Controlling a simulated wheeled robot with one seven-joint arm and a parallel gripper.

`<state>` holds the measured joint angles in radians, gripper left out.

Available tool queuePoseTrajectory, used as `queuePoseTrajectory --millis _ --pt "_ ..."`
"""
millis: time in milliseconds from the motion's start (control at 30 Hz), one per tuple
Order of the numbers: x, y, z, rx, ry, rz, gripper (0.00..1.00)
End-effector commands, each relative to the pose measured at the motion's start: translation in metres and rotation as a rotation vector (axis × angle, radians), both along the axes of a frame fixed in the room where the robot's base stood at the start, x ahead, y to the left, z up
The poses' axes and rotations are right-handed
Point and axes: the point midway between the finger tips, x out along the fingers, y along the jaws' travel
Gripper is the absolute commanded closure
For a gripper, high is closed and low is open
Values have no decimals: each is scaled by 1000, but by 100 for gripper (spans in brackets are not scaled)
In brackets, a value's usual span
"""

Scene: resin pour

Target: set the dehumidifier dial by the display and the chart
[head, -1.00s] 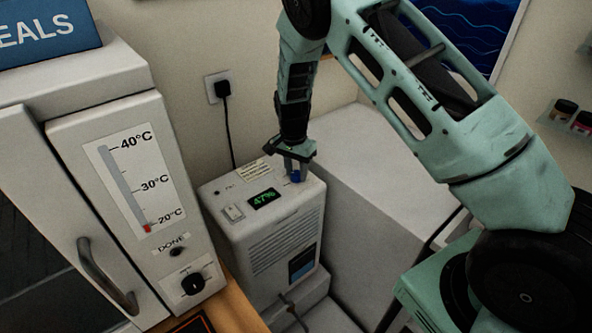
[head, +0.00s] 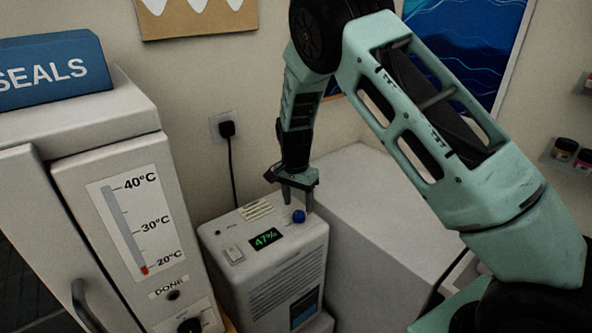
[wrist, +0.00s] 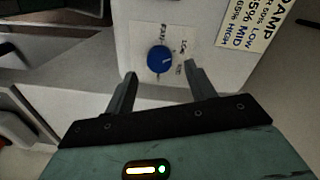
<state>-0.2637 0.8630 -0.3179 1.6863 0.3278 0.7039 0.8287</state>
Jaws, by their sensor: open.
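The white dehumidifier (head: 222,262) stands below my gripper. Its green display (head: 266,238) reads 47%. The blue dial (head: 298,216) is on its top, and also shows in the wrist view (wrist: 160,59), with a pale mark pointing roughly right. Small labels surround it, too blurred to read surely. The chart (head: 256,210) lies on the top; in the wrist view the chart (wrist: 250,22) is cut off, with LOW, MID and HIGH rows beside percentages. My gripper (head: 297,204) is open and empty at the dial, its fingertips apart and just short of it in the wrist view.
A rocker switch (head: 234,254) is beside the display. At left stands a cabinet (head: 84,178) with a thermometer scale, a DONE lamp and a black knob (head: 190,325). A plugged cord (head: 232,165) runs down the wall. A pale block (head: 372,215) stands to the right.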

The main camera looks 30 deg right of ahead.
Motion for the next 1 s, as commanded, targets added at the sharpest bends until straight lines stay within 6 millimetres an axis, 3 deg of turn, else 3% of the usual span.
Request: queuePoseTrajectory --millis 300,500,700,1000 --pt "6 3 75 1 -7 2 45" --pt "7 4 114 0 -4 1 45" --pt "8 4 134 -1 -2 0 45" --pt "8 4 139 -1 -1 0 45"
